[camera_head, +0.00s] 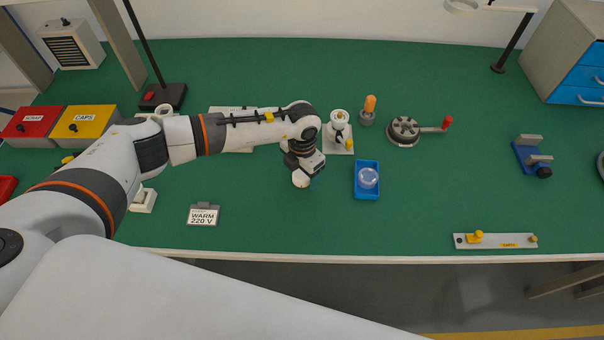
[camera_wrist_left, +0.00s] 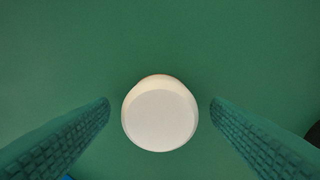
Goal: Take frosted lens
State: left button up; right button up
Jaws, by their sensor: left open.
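The frosted lens (camera_wrist_left: 160,115) is a round, cream-white cap on the green bench top. In the left wrist view it lies between the two ridged finger pads, with a gap on each side. In the head view the lens (camera_head: 300,180) shows just below my left gripper (camera_head: 302,172), which points down over it. My left gripper (camera_wrist_left: 160,112) is open and holds nothing. The fingertips are partly hidden in the head view. My right gripper is not in view.
A blue tray (camera_head: 367,194) with a clear round part stands close to the right of the gripper. A small stand (camera_head: 338,130), an orange bulb (camera_head: 369,108) and a round fixture with a red-knobbed handle (camera_head: 403,130) stand behind. A "WARM 220 V" sign (camera_head: 203,215) is front left.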

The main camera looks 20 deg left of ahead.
pick_arm(q)
jog(key=c, duration=1)
jog(key=shift+r, duration=0.15)
notch_tip(320, 180, up, 10)
jog(key=b, duration=0.2)
notch_tip(320, 180, up, 4)
jog(key=p, duration=0.2)
send_over(302, 173)
jog(key=shift+r, duration=0.2)
